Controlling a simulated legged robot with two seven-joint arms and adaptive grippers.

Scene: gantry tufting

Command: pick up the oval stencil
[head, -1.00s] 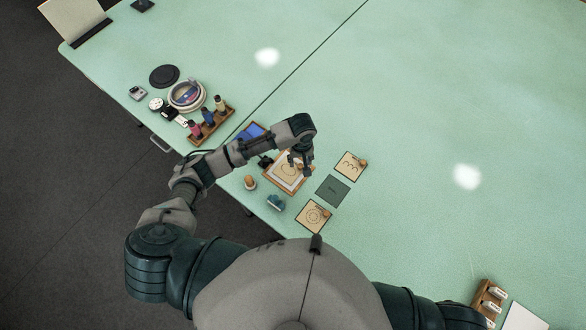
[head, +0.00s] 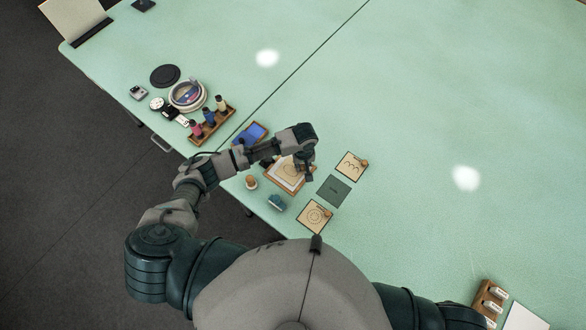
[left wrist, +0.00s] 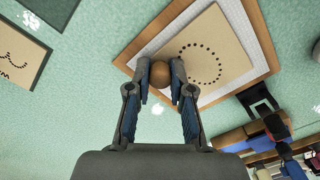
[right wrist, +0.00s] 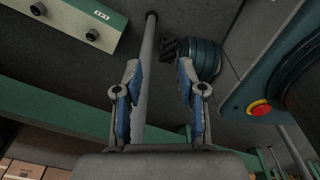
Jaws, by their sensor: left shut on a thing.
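The oval stencil (left wrist: 212,55) is a tan plate with a ring of black dots and a round brown knob (left wrist: 162,75). In the left wrist view it lies over a white pad with a wooden frame (left wrist: 262,35); I cannot tell whether it touches the pad. My left gripper (left wrist: 160,70) is shut on the knob, one finger on each side. In the head view my left gripper (head: 306,174) hides part of the stencil (head: 287,171). My right gripper (right wrist: 157,75) is open and empty, away from the table top.
A wave-pattern card (head: 351,166), a dark green square (head: 333,190) and a ring-pattern card (head: 315,216) lie right of the frame. A wooden-topped stamp (head: 251,183) and a teal item (head: 277,203) stand near the edge. A bottle rack (head: 212,125) is at left. The right side is mostly clear.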

